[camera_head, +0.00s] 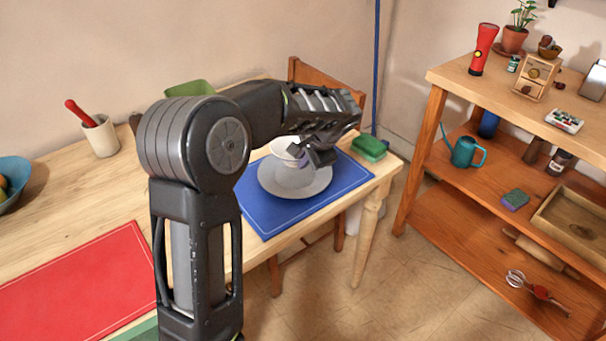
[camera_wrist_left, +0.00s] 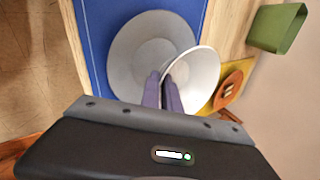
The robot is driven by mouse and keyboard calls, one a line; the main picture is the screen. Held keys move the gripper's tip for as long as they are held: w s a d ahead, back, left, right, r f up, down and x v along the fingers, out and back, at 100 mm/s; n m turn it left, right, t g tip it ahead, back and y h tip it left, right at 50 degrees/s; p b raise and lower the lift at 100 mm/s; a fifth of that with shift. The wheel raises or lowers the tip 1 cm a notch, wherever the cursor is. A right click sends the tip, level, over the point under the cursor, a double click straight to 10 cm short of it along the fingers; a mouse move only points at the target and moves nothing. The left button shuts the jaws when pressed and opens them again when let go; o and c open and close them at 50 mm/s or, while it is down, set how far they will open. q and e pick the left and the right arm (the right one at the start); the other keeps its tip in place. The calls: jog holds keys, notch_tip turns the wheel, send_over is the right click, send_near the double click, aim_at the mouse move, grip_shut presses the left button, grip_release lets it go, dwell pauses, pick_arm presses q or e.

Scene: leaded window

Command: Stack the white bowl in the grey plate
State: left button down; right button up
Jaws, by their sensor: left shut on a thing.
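The white bowl (camera_head: 284,148) is in my left gripper (camera_head: 315,157), whose fingers are shut on its rim. In the left wrist view the fingers (camera_wrist_left: 163,93) pinch the near-left edge of the bowl (camera_wrist_left: 203,72). The grey plate (camera_head: 310,187) lies flat on a blue mat below. In the left wrist view the bowl overlaps the right side of the plate (camera_wrist_left: 128,45), off its centre. I cannot tell whether the bowl touches the plate. My arm and gripper hide part of the bowl in the head view. My right gripper is not in view.
The blue mat (camera_head: 262,222) lies at the right end of the wooden table. A red mat (camera_head: 75,283), a white crock (camera_head: 100,136) and a green container (camera_head: 190,89) are farther left. Wooden shelves (camera_head: 440,100) stand right.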

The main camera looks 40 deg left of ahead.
pick_arm(q)
jog(key=shift+f, duration=2.45)
jog(key=shift+f, duration=0.1)
jog(key=shift+f+b, duration=0.25)
jog(key=shift+b, duration=0.25)
jog(key=c, duration=1.6)
grip_release()
